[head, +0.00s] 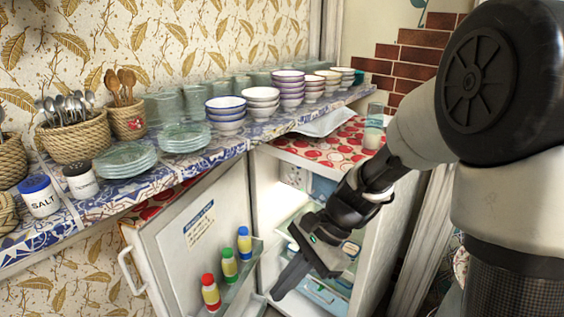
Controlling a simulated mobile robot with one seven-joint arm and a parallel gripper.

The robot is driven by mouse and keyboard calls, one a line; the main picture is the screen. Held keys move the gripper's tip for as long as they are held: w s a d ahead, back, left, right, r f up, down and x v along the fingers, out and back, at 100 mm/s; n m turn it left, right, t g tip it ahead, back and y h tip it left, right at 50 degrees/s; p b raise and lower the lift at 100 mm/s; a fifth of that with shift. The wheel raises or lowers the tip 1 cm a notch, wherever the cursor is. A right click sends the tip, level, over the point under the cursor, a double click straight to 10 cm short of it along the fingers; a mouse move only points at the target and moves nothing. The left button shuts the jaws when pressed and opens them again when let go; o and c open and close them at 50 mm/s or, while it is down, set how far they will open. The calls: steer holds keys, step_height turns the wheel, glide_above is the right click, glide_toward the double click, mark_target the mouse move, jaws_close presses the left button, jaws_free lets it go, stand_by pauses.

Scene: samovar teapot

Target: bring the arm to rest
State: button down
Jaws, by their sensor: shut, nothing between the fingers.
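My gripper (285,283) shows in the head view at the lower middle, at the end of my dark and white arm that reaches in from the right. It points down and to the left, in front of the open fridge (262,190). Its fingers are together with nothing between them. My wrist and hand hide part of the fridge's inside. I cannot tell whether the gripper touches the fridge or its shelves.
The fridge door (190,245) stands open to the left, with several capped bottles (230,265) on its rack. The tiled shelf (170,178) above holds bowls (226,112), glass plates (125,160) and baskets (75,140). A glass (373,133) stands on the fridge's red patterned top.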

steer(key=s+d+r+n+t+h, duration=0.35)
steer(key=s+d+r+n, duration=0.2)
steer(key=d+r, duration=0.2)
steer(key=s+d+r+n+t+h, duration=0.35)
steer(key=d+r+n+t, duration=0.2)
steer(key=r+n, duration=0.2)
step_height(320, 180, up, 17)
steer(key=m+g+p, duration=0.1)
steer(key=p, duration=1.6)
steer(key=shift+d+r, duration=0.2)
steer(key=shift+d, duration=0.2)
